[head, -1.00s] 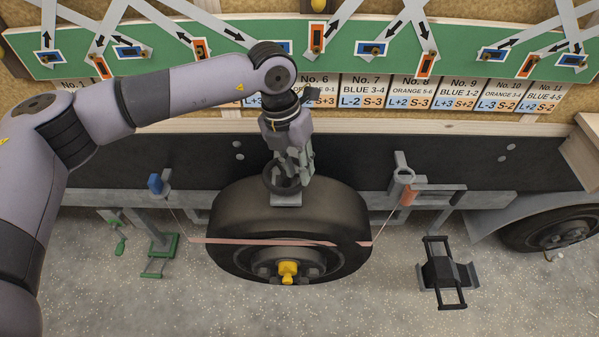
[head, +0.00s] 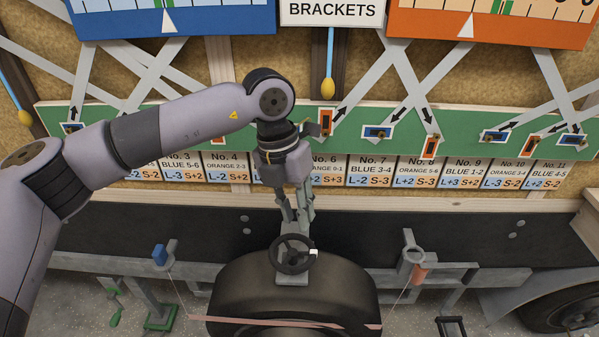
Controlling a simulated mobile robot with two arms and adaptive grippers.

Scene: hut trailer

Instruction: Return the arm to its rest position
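My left arm comes in from the left and bends down at the middle of the view. My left gripper (head: 297,226) points down just above and behind the dark handwheel (head: 293,254). Its two fingers look apart, with nothing seen between them. The fingertips overlap the wheel's upper edge in the picture, so I cannot tell whether they touch it. The handwheel has a small white knob and sits on a grey mount above the large black tyre (head: 240,288). My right gripper is not in view.
Behind the arm is a green board (head: 460,142) with levers, above a row of number labels (head: 418,172). A blue panel (head: 170,18) and an orange panel (head: 490,25) hang higher up. A pink band (head: 270,322) crosses the tyre. Space right of the gripper is clear.

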